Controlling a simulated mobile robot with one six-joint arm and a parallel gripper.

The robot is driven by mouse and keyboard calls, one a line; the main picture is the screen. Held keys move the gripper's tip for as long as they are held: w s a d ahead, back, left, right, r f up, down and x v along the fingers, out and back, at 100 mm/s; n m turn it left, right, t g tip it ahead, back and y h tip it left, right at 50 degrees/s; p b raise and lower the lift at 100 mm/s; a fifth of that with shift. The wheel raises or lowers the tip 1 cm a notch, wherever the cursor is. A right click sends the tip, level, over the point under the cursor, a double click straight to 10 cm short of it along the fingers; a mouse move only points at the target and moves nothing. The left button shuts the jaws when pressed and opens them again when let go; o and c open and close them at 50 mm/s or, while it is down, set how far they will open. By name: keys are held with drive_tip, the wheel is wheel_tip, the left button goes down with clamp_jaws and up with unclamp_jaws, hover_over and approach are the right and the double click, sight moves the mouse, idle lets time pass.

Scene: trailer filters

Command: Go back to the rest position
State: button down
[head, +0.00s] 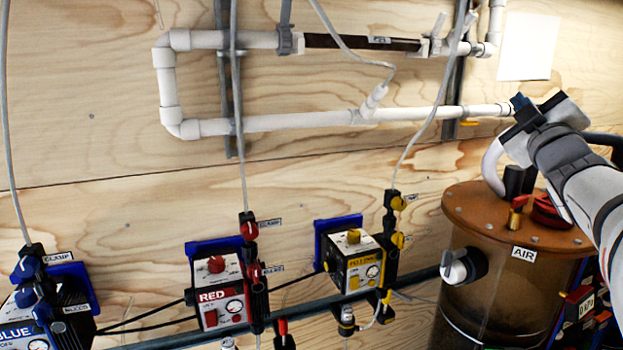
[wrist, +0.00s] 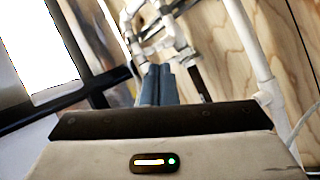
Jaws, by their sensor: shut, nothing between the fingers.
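My gripper (head: 521,103) is at the right of the head view, at the end of my white and grey arm. It is in front of the right end of the lower white pipe (head: 290,121), above the brown air tank (head: 513,265). In the wrist view the two blue-grey fingers (wrist: 158,85) lie together, shut and empty. I cannot tell from the head view whether the gripper touches the pipe.
Blue, red (head: 221,293) and yellow (head: 354,262) filter boxes sit low along the plywood wall (head: 90,110). Grey hoses hang in front of the wall. A white sheet (head: 528,46) is at upper right. A bright window (wrist: 35,45) shows at left in the wrist view.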

drive_tip(key=s+a+f+m+g, duration=0.2)
drive_tip(key=a+f+m+g, duration=0.1)
drive_tip(key=f, duration=0.5)
drive_tip(key=s+a+f+m+g, duration=0.1)
drive_tip(key=a+f+m+g, duration=0.2)
drive_tip(key=f, duration=0.5)
drive_tip(key=s+a+f+m+g, duration=0.2)
drive_tip(key=a+f+g, duration=0.15)
drive_tip(key=f, duration=0.45)
drive_tip(key=s+a+f+g+y, duration=0.1)
drive_tip(key=s+a+f+g, duration=0.4)
drive_tip(key=s+f, duration=0.2)
drive_tip(key=s+a+f+m+g+y, duration=0.1)
drive_tip(key=s+a+f+g+y, duration=0.1)
drive_tip(key=s+a+f+g, duration=0.2)
drive_tip(key=s+a+f, duration=0.2)
drive_tip(key=s+f, duration=0.2)
drive_tip(key=s, duration=0.1)
drive_tip(key=shift+f+g, duration=0.15)
drive_tip(key=shift+g, duration=0.2)
